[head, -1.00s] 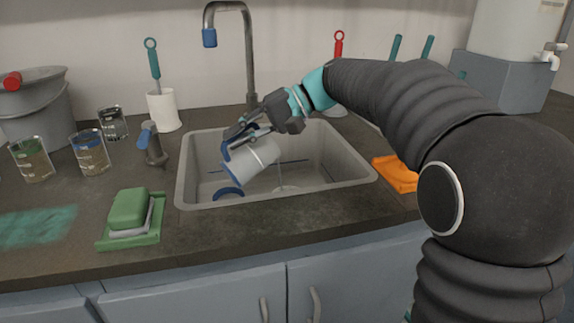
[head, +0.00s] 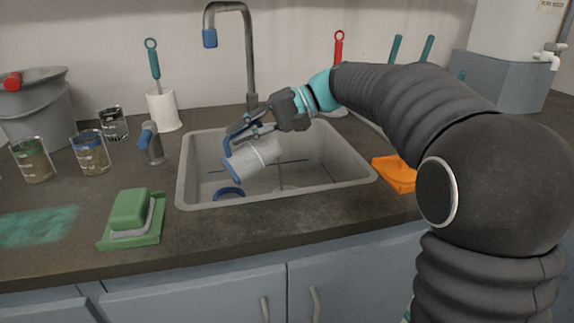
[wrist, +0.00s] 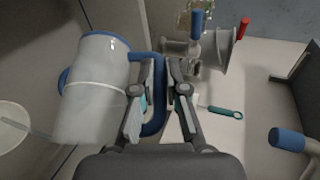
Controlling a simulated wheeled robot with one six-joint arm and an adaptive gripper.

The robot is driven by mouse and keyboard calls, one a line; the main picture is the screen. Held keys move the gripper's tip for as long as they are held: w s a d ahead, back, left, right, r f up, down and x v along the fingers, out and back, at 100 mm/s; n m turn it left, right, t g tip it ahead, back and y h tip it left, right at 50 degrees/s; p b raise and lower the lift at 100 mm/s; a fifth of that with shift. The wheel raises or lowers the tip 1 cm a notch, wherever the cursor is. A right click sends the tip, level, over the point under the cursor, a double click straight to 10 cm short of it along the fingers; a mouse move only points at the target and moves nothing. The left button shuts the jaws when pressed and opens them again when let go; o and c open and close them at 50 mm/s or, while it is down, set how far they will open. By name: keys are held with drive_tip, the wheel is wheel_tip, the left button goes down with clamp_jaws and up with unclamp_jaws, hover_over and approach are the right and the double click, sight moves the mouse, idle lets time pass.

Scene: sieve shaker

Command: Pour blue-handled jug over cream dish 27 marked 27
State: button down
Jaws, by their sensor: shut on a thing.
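The jug (head: 256,158) is pale grey-white with a blue rim and a blue handle. It is tilted steeply above the sink (head: 310,190), its blue-rimmed mouth toward the lower left in the head view. My gripper (head: 241,134) is shut on the blue handle; in the wrist view my gripper (wrist: 162,82) has the handle between its fingers, beside the jug body (wrist: 92,95). A pale round shape (wrist: 10,128) is cut off at the left edge of the wrist view; I cannot tell whether it is the cream dish. No 27 is readable.
A blue curved thing (head: 229,192) lies in the sink. The faucet (head: 248,55) rises behind it. Several beakers (head: 91,155) and a green sponge (head: 130,208) stand to the left. An orange cloth (head: 394,173) lies to the right of the sink.

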sight(251, 122)
drive_tip(key=shift+w+d+r+g+y+p, duration=0.15)
drive_tip(key=shift+w+d+r+y+p, duration=0.1)
drive_tip(key=shift+w+d+y+p, duration=0.15)
drive_tip(key=shift+w+d+r+g+y+p, duration=0.15)
drive_tip(key=shift+w+d+r+y, duration=0.1)
drive_tip(key=shift+d, duration=0.25)
drive_tip(key=shift+w+d+r+m, duration=0.15)
drive_tip(key=shift+w+d+m, duration=0.05)
drive_tip(key=shift+m, duration=0.1)
drive_tip(key=shift+w+d, duration=0.1)
drive_tip(key=shift+d, duration=0.1)
drive_tip(key=shift+w+d+r+y, duration=0.25)
drive_tip(key=shift+w+d+y, duration=0.1)
drive_tip(key=shift+y, duration=0.2)
